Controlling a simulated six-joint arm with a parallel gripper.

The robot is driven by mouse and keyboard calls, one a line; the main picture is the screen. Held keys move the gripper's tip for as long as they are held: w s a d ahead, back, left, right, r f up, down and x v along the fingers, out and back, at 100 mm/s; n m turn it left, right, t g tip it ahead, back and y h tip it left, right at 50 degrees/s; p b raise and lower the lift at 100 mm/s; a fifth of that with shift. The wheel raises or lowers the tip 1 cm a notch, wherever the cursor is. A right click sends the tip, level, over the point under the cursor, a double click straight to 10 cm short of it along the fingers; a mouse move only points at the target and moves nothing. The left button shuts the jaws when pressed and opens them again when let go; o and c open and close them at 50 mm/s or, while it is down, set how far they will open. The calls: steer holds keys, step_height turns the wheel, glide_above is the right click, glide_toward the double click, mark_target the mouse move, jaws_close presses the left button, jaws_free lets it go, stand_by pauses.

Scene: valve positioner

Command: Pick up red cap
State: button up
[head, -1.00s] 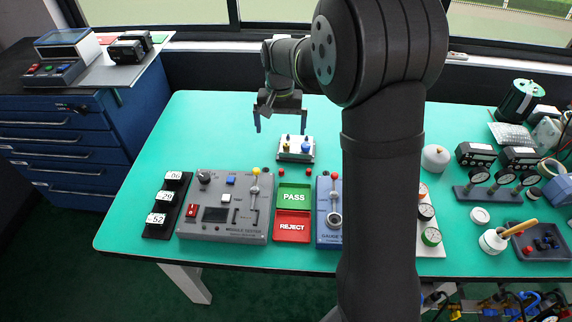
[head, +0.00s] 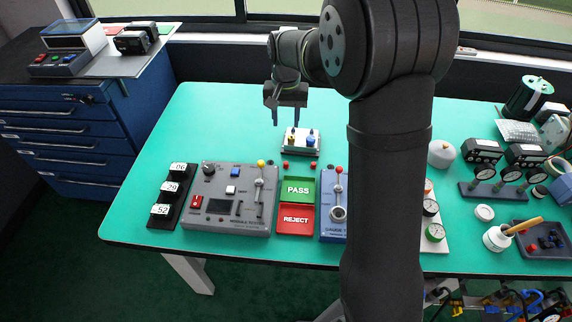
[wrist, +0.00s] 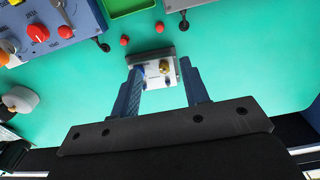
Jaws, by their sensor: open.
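Two small red caps lie on the green table, between a small white block and the PASS tray. One is the left red cap (head: 285,165) and the other the right red cap (head: 312,167). In the wrist view the two red caps (wrist: 124,41) (wrist: 160,27) lie beyond the block, ahead of the fingertips. The white block (head: 299,152) carries a yellow and a blue fitting; it also shows in the wrist view (wrist: 152,81). My gripper (head: 287,116) is open and empty, above the table behind the block. In the wrist view its fingers frame the block (wrist: 160,68).
The green PASS tray (head: 298,182) and red REJECT tray (head: 296,228) stand between the grey module tester (head: 225,185) and a blue gauge unit (head: 333,195). Gauges and tools fill the right side. The table's back left is clear.

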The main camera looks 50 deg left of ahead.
steer(key=n+h, duration=0.1)
steer(key=n, duration=0.4)
glide_above(286, 162)
steer(key=shift+g, duration=0.3)
steer(key=f, duration=1.2)
steer(key=shift+s+a+f, duration=0.15)
steer(key=shift+a+f, duration=0.05)
steer(key=shift+a, duration=0.15)
steer(key=shift+d+f, duration=0.2)
steer(key=shift+f, duration=1.1)
steer(key=shift+d+f, duration=0.15)
steer(key=shift+f, duration=1.15)
jaws_close()
